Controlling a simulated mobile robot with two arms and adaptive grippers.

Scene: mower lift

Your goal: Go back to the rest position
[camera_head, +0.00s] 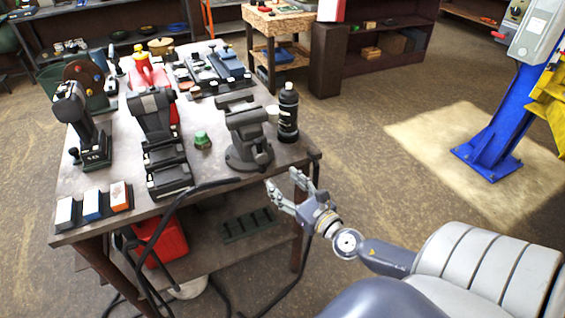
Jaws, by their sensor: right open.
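My right gripper (287,195) shows at the lower middle of the head view, with its arm coming in from the lower right. Its fingers are spread apart with nothing between them. It is in front of the near right corner of the workbench (222,192), and in the picture its fingertips lie just below the bench's edge. I cannot tell whether it touches the bench. My left gripper is not in view.
The bench holds a vise (247,138), a black bottle (288,112), power tools and small boxes (92,204). A red canister (160,240) stands below. A blue lift post (497,125) stands at right. The floor between is clear.

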